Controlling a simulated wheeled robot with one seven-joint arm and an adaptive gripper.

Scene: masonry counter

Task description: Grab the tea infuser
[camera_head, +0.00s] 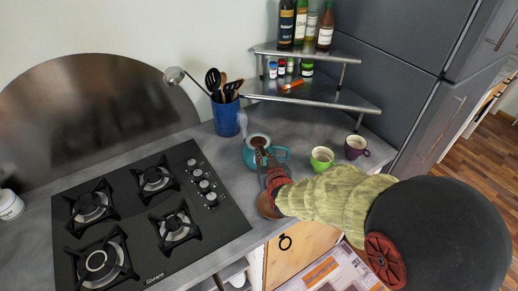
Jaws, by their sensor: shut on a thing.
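A teal teapot (250,157) with a pale rim and a handle on its right stands on the grey counter. My gripper (262,160) reaches in from the right, its fingertips at the teapot's open top. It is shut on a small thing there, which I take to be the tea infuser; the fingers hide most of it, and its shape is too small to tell. I cannot tell whether it is still inside the teapot.
A green cup (321,160) and a purple cup (356,147) stand right of the teapot. A blue utensil holder (226,118) stands behind it. A black gas hob (150,215) lies left. A corner shelf (310,92) with bottles and jars is behind.

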